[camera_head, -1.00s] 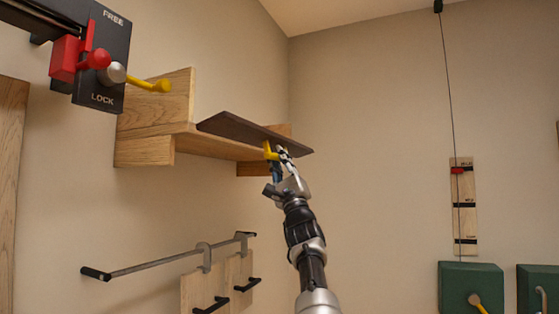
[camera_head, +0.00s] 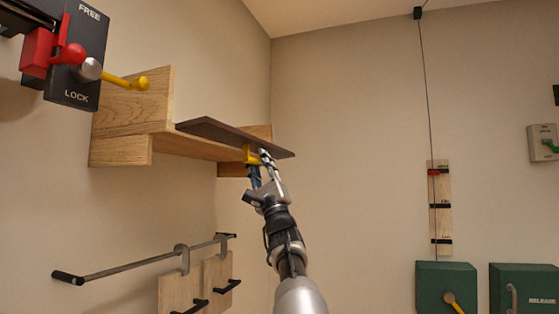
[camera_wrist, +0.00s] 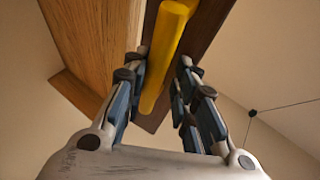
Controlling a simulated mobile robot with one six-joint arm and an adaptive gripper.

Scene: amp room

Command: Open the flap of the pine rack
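The pine rack (camera_head: 130,107) is a wooden shelf on the left wall. Its flap (camera_head: 222,133) is a dark brown panel that slants out over the shelf, its right end lower in the head view. A yellow handle (camera_head: 250,154) hangs from the flap. My gripper (camera_head: 260,160) reaches it from below. In the wrist view the yellow handle (camera_wrist: 163,60) runs between my two fingers, which are close in on both sides and look shut on it. The dark flap (camera_wrist: 205,40) and pine wood (camera_wrist: 85,35) show behind.
A black FREE/LOCK box (camera_head: 78,60) with a red part and yellow-knobbed lever is at upper left. A rail (camera_head: 130,266) with hanging boards is below the rack. A cord (camera_head: 427,90), marked wooden strip (camera_head: 441,222) and green boxes (camera_head: 446,285) are at right.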

